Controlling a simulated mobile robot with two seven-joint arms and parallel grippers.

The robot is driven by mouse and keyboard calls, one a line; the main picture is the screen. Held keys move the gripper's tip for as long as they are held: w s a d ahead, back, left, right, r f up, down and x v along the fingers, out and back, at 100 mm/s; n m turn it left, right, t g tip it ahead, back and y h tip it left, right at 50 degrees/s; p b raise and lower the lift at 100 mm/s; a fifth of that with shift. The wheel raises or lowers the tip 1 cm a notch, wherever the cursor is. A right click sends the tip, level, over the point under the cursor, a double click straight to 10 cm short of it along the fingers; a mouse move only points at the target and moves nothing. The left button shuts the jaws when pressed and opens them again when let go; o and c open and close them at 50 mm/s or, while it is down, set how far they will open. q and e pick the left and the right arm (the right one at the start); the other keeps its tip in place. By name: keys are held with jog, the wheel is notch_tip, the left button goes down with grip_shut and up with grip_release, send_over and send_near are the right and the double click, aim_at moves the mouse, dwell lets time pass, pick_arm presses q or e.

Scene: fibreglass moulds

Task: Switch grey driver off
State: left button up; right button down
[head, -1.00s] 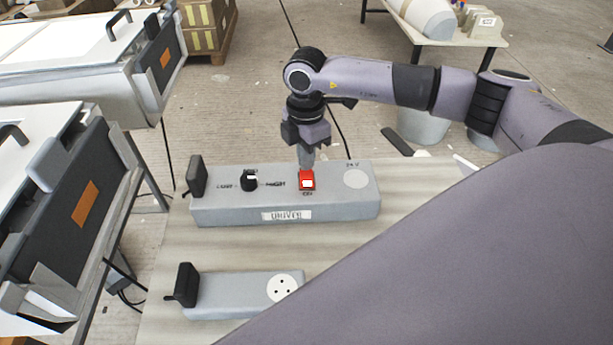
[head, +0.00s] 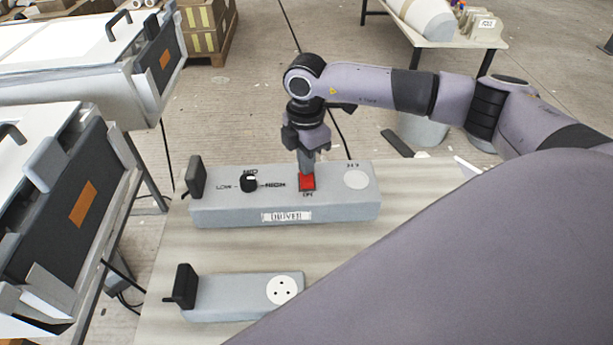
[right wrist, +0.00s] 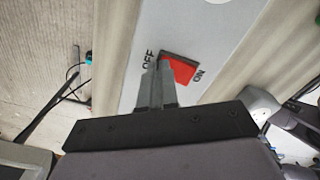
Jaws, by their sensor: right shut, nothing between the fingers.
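The grey driver (head: 230,210) is a long box on the table, with a label on its front face. Its red rocker switch (head: 307,182) shows plain red in the head view. In the right wrist view the red switch (right wrist: 182,68) lies between the printed words OFF and ON. My right gripper (head: 305,170) is shut and empty, pointing down at the far end of the switch. In the right wrist view its fingertips (right wrist: 159,64) are at the OFF end, partly hiding it; whether they touch cannot be told. My left gripper is not in view.
A black knob (head: 249,184) marked LOW, MID and HIGH sits left of the switch. A smaller grey box with a round socket (head: 283,290) lies nearer on the table (head: 340,255). Moulds on stands (head: 40,200) fill the left side.

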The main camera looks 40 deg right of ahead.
notch_tip(320, 180, up, 7)
jog(key=p, duration=0.5)
dwell(0.7)
